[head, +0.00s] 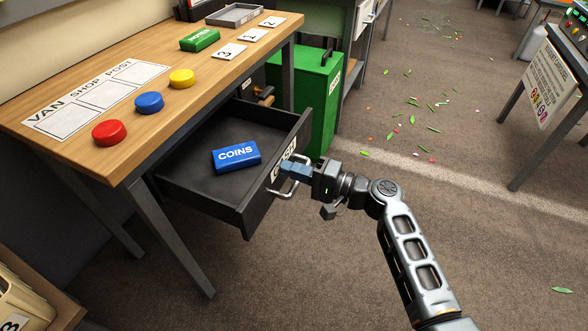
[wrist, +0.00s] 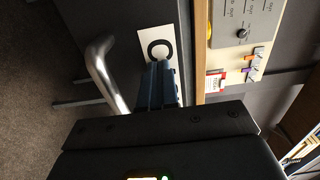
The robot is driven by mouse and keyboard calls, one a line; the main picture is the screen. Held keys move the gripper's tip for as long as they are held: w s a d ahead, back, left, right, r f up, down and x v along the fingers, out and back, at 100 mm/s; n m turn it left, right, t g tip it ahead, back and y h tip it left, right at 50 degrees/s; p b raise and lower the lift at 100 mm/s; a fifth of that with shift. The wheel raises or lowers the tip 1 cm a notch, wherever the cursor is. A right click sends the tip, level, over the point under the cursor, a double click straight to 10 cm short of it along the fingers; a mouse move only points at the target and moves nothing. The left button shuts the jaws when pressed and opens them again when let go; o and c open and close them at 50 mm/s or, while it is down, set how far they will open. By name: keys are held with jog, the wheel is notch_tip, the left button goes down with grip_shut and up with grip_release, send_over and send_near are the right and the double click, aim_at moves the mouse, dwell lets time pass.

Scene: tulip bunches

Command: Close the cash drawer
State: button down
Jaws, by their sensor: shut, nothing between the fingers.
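The cash drawer (head: 188,176) is pulled well out from under the wooden desk in the head view. A blue box marked COINS (head: 236,156) lies inside it. The drawer's front carries a white label and a metal handle (head: 284,191), which also shows in the wrist view (wrist: 107,72). My gripper (head: 284,168) is shut and empty, with its blue fingertips at the drawer front by the label, beside the handle. In the wrist view the fingertips (wrist: 160,80) cover part of the label (wrist: 157,42). I cannot tell whether they touch the front.
On the desk top (head: 150,115) are red (head: 109,132), blue (head: 149,102) and yellow (head: 182,78) discs and a green box marked NOTES (head: 199,39). A green bin (head: 318,95) stands just behind the drawer. The carpet at right is open, with scattered leaves.

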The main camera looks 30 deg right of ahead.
aim_at(216, 153)
jog(key=b+x, duration=1)
jog(key=x, duration=1.1)
jog(key=shift+w+a+f+b, duration=0.2)
jog(key=shift+w+a+b, duration=0.1)
jog(key=shift+b, duration=0.1)
jog(key=shift+w+a+r, duration=0.15)
jog(key=shift+w+a, duration=0.15)
jog(key=shift+w, duration=0.15)
jog(key=shift+w+r+b, duration=0.1)
jog(key=shift+r+b, duration=0.05)
jog(key=shift+b, duration=0.15)
jog(key=shift+a+r, duration=0.1)
jog(key=shift+a, duration=0.05)
